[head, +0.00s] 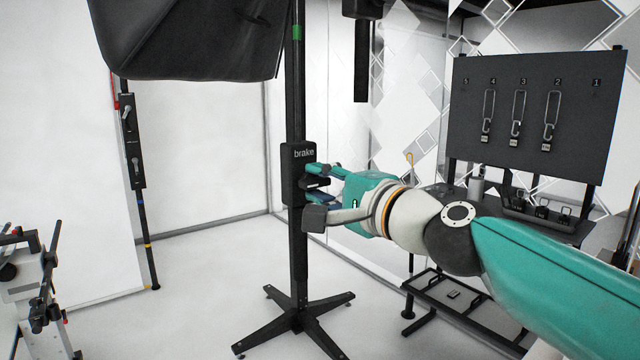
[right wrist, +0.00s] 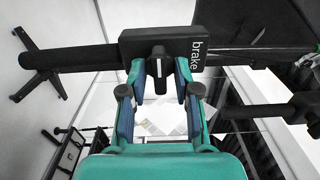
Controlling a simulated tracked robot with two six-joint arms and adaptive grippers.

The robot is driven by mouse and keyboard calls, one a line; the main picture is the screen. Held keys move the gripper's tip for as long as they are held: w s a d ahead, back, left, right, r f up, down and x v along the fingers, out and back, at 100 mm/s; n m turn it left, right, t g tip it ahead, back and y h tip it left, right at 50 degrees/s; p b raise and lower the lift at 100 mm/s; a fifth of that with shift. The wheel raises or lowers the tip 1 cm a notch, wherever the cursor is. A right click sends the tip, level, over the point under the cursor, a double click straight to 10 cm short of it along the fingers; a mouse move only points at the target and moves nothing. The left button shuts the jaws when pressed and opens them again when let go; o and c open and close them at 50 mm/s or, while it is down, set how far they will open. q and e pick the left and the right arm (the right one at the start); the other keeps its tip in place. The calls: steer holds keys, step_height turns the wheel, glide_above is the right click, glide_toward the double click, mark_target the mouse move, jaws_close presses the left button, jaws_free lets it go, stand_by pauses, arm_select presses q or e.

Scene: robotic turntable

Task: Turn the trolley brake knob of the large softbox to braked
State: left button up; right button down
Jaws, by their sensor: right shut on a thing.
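The large softbox (head: 190,40) hangs dark at the top left of the head view, on a black upright stand (head: 298,240). A black box marked "brake" (head: 291,160) sits on this stand. It also shows in the right wrist view (right wrist: 135,42), with the dark brake knob (right wrist: 158,66) on its face. The knob's bar carries a pale line and points toward the gripper's palm in that picture. My right gripper (head: 312,183) is at the box, its fingers on both sides of the knob and shut on it. The knob is mostly hidden in the head view. My left gripper is out of view.
Another box with levers (head: 134,150) is on a pole at the left. A dark board with numbered hooks (head: 535,75) stands at the right, above a shelf. A wheeled apparatus (head: 35,290) is at the lower left. The stand's feet (head: 295,318) spread over clear floor.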

steer(key=shift+f, duration=0.25)
steer(key=c, duration=1.2)
jaws_free()
steer(key=shift+d, duration=0.1)
steer(key=shift+w, duration=0.1)
steer(key=shift+r, duration=0.1)
steer(key=shift+s+d, duration=0.35)
steer(key=shift+s, duration=0.1)
steer(key=v, duration=1.1)
steer(key=shift+w, duration=0.1)
